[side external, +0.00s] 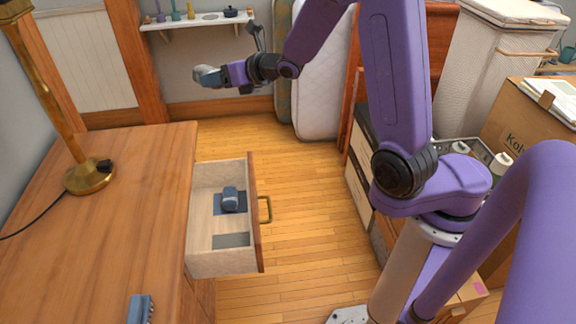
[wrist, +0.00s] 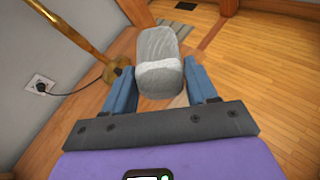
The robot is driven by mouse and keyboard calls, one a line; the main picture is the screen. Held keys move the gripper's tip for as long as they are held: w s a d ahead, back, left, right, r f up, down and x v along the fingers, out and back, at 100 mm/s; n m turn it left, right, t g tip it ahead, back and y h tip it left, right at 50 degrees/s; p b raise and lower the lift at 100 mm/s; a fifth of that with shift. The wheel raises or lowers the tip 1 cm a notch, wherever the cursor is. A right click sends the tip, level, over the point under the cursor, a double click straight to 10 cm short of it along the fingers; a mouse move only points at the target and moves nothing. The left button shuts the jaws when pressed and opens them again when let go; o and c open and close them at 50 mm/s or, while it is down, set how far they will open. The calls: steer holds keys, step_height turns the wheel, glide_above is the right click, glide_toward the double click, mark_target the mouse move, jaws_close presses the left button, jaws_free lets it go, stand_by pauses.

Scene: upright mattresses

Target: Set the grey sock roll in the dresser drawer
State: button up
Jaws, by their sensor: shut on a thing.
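My gripper (side external: 213,75) is raised at the upper middle of the side view, well above and beyond the drawer. In the wrist view its blue fingers are shut on the grey sock roll (wrist: 159,50), a rounded grey roll with a paler band. The roll is small and partly covered by the fingers in the side view. The dresser drawer (side external: 222,262) is pulled open. Inside it lie a blue-grey roll (side external: 231,196) on a dark blue patch, and a separate bare grey patch (side external: 231,240) nearer the camera.
The dresser top (side external: 110,220) holds a brass lamp (side external: 90,176) and a blue ridged object (side external: 140,308) at its front edge. A wall shelf (side external: 195,20) with small items is behind my gripper. Upright mattresses (side external: 318,90) stand nearby. The floor right of the drawer is clear.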

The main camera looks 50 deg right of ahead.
steer(key=shift+m+h, duration=0.8)
steer(key=shift+h, duration=0.1)
steer(key=d, duration=0.1)
steer(key=s+d+r, duration=0.1)
steer(key=d, duration=0.3)
steer(key=shift+s+d+r, duration=0.15)
steer(key=shift+s+d, duration=0.05)
steer(key=shift+s, duration=0.05)
steer(key=shift+a, duration=0.1)
